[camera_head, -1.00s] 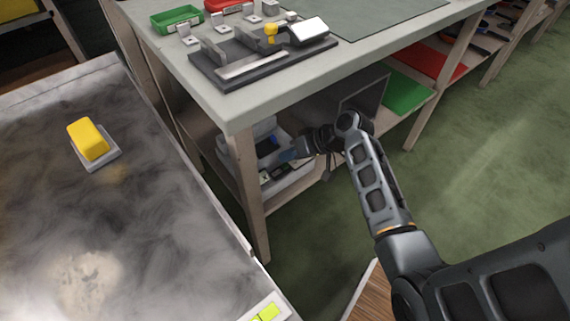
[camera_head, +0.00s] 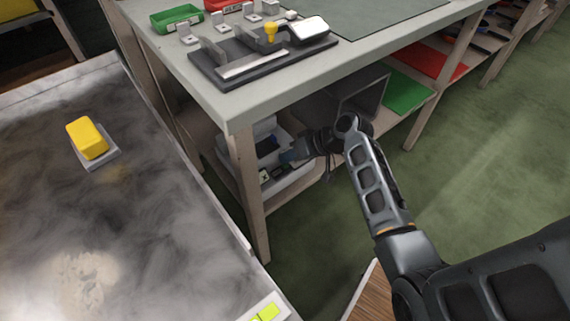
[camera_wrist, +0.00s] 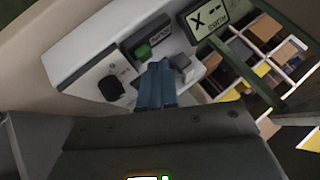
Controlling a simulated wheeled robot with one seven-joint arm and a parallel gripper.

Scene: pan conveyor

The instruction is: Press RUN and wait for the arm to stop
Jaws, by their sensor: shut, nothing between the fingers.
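A white control box (camera_wrist: 90,65) fills the upper left of the wrist view. It has a green button (camera_wrist: 143,52) beside a small dark label, a black knob (camera_wrist: 111,88), a grey button (camera_wrist: 181,61) and a display (camera_wrist: 207,17) with dark marks. I cannot read RUN clearly on it. My gripper (camera_wrist: 157,70) is shut and empty, its blue fingertips over the box face, just below the green button in the picture. I cannot tell whether they touch it. In the head view my gripper (camera_head: 288,156) is under the grey bench (camera_head: 235,108), by a pale box.
A dark grey open box (camera_head: 373,90) is under the bench, close behind my arm. A bench leg (camera_head: 247,190) stands left of my gripper. A yellow block (camera_head: 86,138) sits on a cloudy grey surface (camera_head: 60,220) at left. Green floor is clear at right.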

